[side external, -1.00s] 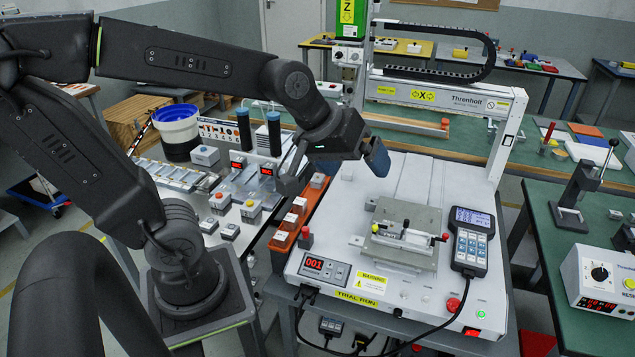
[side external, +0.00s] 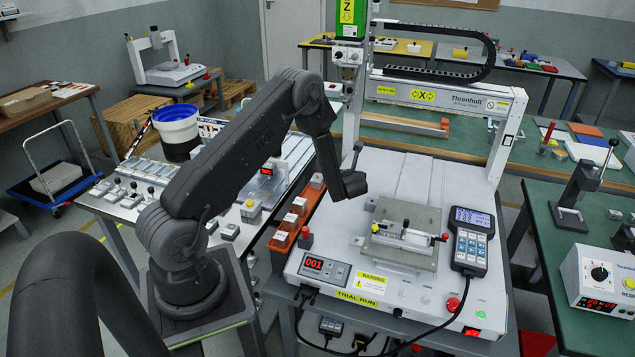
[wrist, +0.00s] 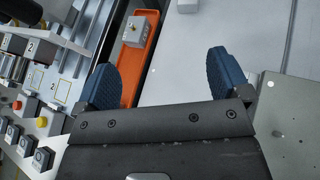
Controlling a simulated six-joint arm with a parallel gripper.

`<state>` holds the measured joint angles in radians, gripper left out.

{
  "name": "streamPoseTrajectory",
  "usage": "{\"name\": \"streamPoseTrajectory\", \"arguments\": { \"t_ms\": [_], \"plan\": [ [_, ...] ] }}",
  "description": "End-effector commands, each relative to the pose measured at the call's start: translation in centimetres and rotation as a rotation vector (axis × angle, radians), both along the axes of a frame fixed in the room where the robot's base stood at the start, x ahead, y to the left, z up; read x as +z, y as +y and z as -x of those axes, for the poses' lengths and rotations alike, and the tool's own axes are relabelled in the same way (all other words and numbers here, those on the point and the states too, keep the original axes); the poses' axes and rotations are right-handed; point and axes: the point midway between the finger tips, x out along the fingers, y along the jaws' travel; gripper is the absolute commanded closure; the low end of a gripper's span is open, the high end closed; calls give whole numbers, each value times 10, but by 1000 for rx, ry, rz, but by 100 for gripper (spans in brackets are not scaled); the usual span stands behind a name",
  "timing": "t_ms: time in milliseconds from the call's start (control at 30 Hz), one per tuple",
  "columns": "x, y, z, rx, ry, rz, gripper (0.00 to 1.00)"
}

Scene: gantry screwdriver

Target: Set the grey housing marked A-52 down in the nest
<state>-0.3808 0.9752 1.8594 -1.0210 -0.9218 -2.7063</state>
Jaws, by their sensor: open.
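My gripper (side external: 350,184) hangs over the left part of the white machine bed, left of and behind the nest. In the wrist view my gripper (wrist: 161,64) has its two blue fingers spread wide with nothing between them. The nest (side external: 404,237) is a metal fixture with a light bar and a red knob, on a grey plate (side external: 385,258) on the bed. I cannot tell whether a housing sits in it. No A-52 mark is readable. A grey block (wrist: 136,31) stands in the orange tray, beyond the left finger; its marking is too small to read.
The orange tray (wrist: 126,88) holds several grey blocks along the bed's left edge. A handheld keypad (side external: 471,243) stands right of the nest, with a cable in front. The gantry (side external: 440,97) spans the back. A panel of buttons and switches lies at left in the wrist view.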

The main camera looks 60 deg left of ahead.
Motion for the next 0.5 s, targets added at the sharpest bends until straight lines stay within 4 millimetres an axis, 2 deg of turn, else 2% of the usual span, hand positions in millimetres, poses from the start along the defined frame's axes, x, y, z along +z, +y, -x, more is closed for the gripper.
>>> {"name": "streamPoseTrajectory", "arguments": {
  "t_ms": [33, 200, 367, 500],
  "plan": [
    [-17, 9, 11, 75, -36, -8, 5],
    [-40, 25, 33, 218, -131, -38, 5],
    [-48, 42, 33, 240, -148, -43, 5],
    [-58, 68, 30, 239, -147, -42, 5]
  ]
}}
